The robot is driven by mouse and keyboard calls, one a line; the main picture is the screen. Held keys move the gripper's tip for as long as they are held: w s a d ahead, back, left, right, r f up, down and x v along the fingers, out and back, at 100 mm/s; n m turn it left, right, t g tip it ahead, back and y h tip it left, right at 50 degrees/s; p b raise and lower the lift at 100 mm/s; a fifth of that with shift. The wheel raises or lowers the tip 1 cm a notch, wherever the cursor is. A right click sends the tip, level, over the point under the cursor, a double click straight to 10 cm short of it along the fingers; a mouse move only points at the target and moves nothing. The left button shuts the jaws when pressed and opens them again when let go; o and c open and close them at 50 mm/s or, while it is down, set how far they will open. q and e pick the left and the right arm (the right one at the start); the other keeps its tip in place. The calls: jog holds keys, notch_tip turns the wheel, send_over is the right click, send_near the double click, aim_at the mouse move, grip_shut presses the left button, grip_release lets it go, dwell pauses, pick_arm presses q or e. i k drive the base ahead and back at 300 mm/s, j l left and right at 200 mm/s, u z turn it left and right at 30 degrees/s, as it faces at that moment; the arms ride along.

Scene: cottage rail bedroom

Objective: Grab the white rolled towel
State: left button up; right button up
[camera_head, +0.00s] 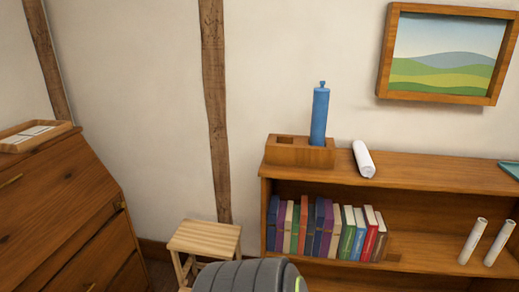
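The white rolled towel (363,159) lies on the top of the wooden bookshelf (430,170), just right of a wooden holder. One end of the roll faces the front edge of the shelf top. Neither of my grippers shows in the head view. A dark grey ribbed part at the bottom centre looks like part of my own body.
A blue bottle (319,116) stands in the wooden holder (292,151).

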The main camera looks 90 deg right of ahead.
aim_at(364, 161)
jog(key=z, duration=3.55)
jog(key=i+l+u, duration=0.3)
jog(key=i+l, duration=0.2)
jog(key=l, duration=0.2)
jog(key=i+l+u, duration=0.3)
jog(key=l, duration=0.45)
jog(key=i, duration=0.15)
